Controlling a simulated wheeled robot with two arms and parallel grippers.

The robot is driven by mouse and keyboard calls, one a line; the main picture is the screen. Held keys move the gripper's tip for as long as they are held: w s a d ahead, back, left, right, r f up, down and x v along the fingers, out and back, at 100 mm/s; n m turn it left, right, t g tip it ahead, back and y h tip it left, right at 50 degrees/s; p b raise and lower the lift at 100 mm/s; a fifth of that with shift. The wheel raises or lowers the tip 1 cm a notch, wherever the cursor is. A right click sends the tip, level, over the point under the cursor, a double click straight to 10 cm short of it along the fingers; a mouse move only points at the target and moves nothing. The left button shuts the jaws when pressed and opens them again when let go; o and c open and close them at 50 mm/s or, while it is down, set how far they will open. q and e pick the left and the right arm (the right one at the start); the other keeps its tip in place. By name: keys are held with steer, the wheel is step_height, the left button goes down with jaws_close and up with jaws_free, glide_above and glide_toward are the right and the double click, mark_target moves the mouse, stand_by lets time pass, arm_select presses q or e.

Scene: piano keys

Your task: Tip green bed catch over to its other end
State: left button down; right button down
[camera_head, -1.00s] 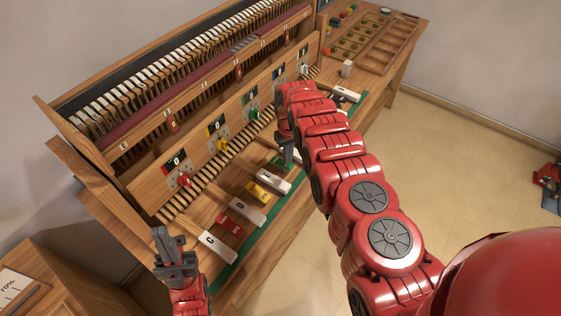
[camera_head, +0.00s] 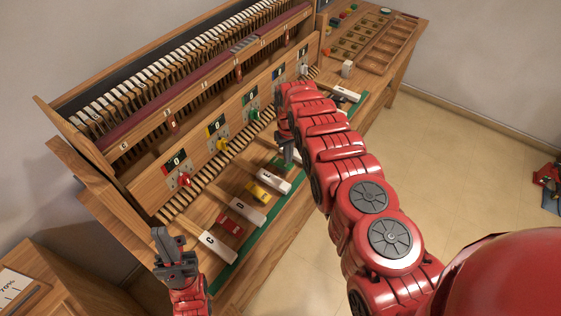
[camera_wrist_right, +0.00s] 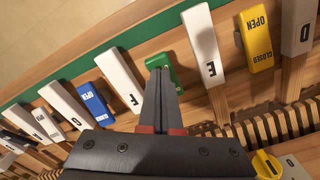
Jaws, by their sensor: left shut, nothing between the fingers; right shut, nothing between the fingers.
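The green bed catch (camera_wrist_right: 165,68) lies in the key bed between two white keys. In the right wrist view its middle is partly hidden behind my right gripper's fingertips (camera_wrist_right: 160,72). In the head view only a part of the green catch (camera_head: 278,163) shows beside my right gripper (camera_head: 288,160). The right gripper is shut and empty, pointing down at the catch; I cannot tell whether it touches. The catch's wording is hidden. My left gripper (camera_head: 159,234) is shut and empty, at the left end of the key bed, near the white C key (camera_head: 211,243).
A yellow catch (camera_head: 258,192), a red catch (camera_head: 231,224) and a blue catch (camera_wrist_right: 95,103) lie between other white keys. The panel behind carries coloured knobs, including a green one (camera_head: 254,115). A compartment tray (camera_head: 385,45) is at the far right.

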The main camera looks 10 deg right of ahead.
steer(key=shift+f+b, duration=0.95)
steer(key=shift+f, duration=0.15)
stand_by(0.8)
steer(key=shift+r, duration=0.15)
step_height(320, 180, up, 3)
steer(key=shift+f+p, duration=0.2)
steer(key=shift+p, duration=1.05)
steer(key=shift+r+p, duration=1.1)
steer(key=shift+r, duration=1)
steer(key=shift+f, duration=0.1)
